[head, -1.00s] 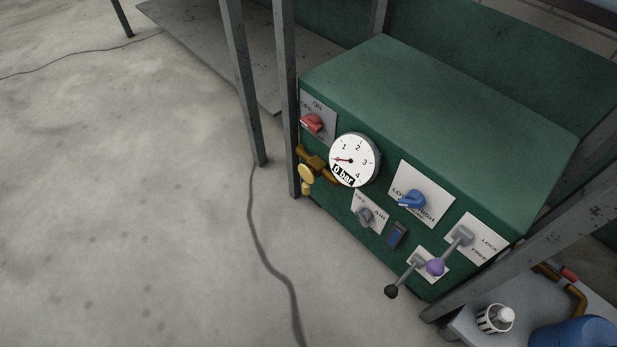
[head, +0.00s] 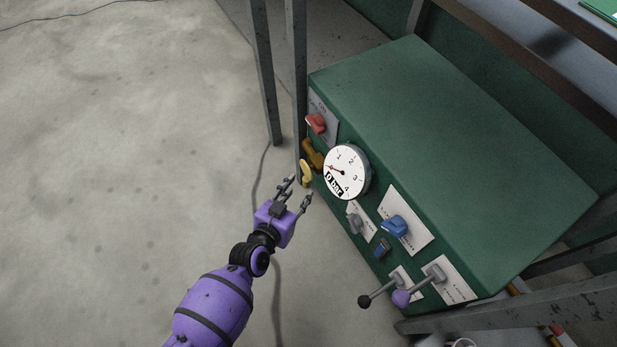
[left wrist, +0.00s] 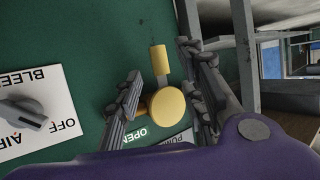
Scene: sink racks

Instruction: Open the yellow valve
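The yellow valve (head: 306,172) sits on the left end of the green panel's front, beside a brass pipe (head: 313,154). In the left wrist view the valve (left wrist: 168,108) shows a round yellow disc with a yellow stub above it, and the word OPEN on a label below. My left gripper (head: 298,190) is open, its fingertips close to the valve. In the left wrist view its fingers stand on either side of the valve with nothing clamped; whether one finger touches the disc I cannot tell. My right gripper is not in view.
The green box (head: 460,150) carries a gauge (head: 346,171) reading 0 bar, a red switch (head: 316,123), a blue knob (head: 395,226), a grey knob (head: 354,222) and levers with black and purple (head: 401,298) ends. Grey posts (head: 265,70) stand left of it.

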